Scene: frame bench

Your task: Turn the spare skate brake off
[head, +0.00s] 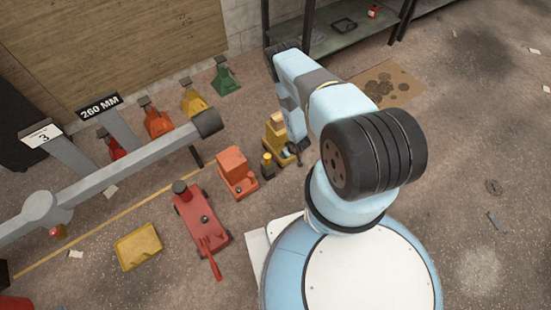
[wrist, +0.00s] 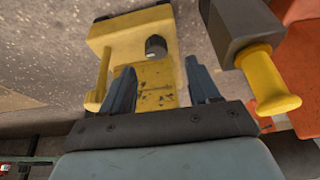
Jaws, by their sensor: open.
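A yellow wheeled unit, which looks like a skate (head: 276,137), stands on the floor beside my arm, partly hidden by it. In the wrist view the yellow skate (wrist: 155,98) has a scuffed body, a black round knob (wrist: 156,47) and a yellow lever (wrist: 98,85) on its left side. My gripper (wrist: 160,82) is open, its two dark fingers apart over the yellow body, with the knob just beyond the fingertips. I cannot tell whether the fingers touch it. No label shows which skate is the spare, and the brake's setting is unclear.
A dark block with a yellow handle (wrist: 268,82) stands close on the right, near an orange unit (head: 238,170). A red jack (head: 203,218) and a yellow box (head: 138,247) lie farther left. Several coloured stands line the wall. A grey beam (head: 120,178) crosses the left.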

